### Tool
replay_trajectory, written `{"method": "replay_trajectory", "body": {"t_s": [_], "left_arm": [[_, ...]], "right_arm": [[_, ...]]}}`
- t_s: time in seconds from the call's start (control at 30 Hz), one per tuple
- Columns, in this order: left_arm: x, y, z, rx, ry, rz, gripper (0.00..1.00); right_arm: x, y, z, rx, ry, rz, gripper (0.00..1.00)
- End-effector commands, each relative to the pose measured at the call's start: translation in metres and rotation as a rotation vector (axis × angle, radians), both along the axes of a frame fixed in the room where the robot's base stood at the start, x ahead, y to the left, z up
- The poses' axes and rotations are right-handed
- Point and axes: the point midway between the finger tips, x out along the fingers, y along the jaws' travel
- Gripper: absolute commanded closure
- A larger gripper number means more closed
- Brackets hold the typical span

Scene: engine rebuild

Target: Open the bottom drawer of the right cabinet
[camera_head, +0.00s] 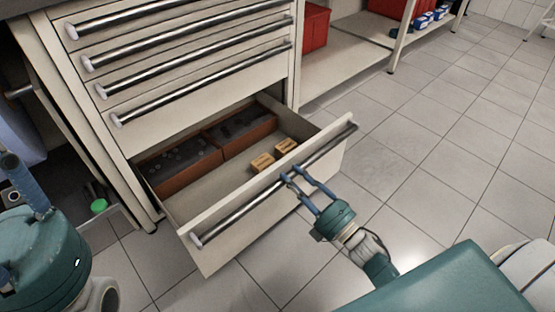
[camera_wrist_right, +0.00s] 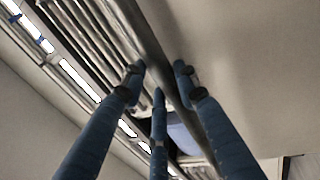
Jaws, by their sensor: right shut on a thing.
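The right cabinet (camera_head: 113,122) stands at the upper left of the head view, cream with long metal bar handles. Its bottom drawer (camera_head: 220,230) is pulled well out, and the inside shows. My right gripper (camera_head: 292,177) is shut on the bottom drawer's bar handle (camera_head: 240,211), near the middle of the bar. In the right wrist view the fingers (camera_wrist_right: 160,80) stand around the handle bar (camera_wrist_right: 150,42). The drawers above are closed. At the left edge, part of my left arm shows, with a blue finger-like part (camera_head: 25,180); its jaw state cannot be made out.
Inside the drawer are brown bins (camera_head: 180,172) with dark contents and two small tan boxes (camera_head: 262,162). An open shelf with red crates (camera_head: 314,27) stands behind on the right. Tiled floor (camera_head: 420,150) is clear on the right.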

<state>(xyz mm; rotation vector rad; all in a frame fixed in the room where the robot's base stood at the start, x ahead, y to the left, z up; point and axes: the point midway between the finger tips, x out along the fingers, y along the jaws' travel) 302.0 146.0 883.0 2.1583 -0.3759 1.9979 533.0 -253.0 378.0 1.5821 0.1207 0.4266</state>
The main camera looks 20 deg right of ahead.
Motion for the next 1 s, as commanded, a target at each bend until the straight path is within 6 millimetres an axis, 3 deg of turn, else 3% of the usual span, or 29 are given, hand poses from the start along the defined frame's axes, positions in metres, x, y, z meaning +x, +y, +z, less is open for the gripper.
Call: {"method": "replay_trajectory", "body": {"t_s": [0.2, 0.4, 0.97, 1.0], "left_arm": [[0.001, 0.001, -0.004, -0.003, 0.04, -0.002, 0.6], [0.001, 0.002, -0.007, -0.006, 0.059, -0.004, 0.6], [0.0, 0.003, -0.01, -0.008, 0.067, -0.004, 0.6], [0.0, 0.003, -0.01, -0.008, 0.067, -0.004, 0.6]], "right_arm": [[-0.044, -0.016, 0.001, -0.001, 0.004, 0.0, 1.0], [-0.068, -0.024, 0.0, -0.001, 0.002, 0.0, 1.0], [-0.078, -0.028, -0.001, 0.001, 0.0, 0.001, 1.0], [-0.078, -0.028, -0.001, 0.001, 0.0, 0.001, 0.68]]}}
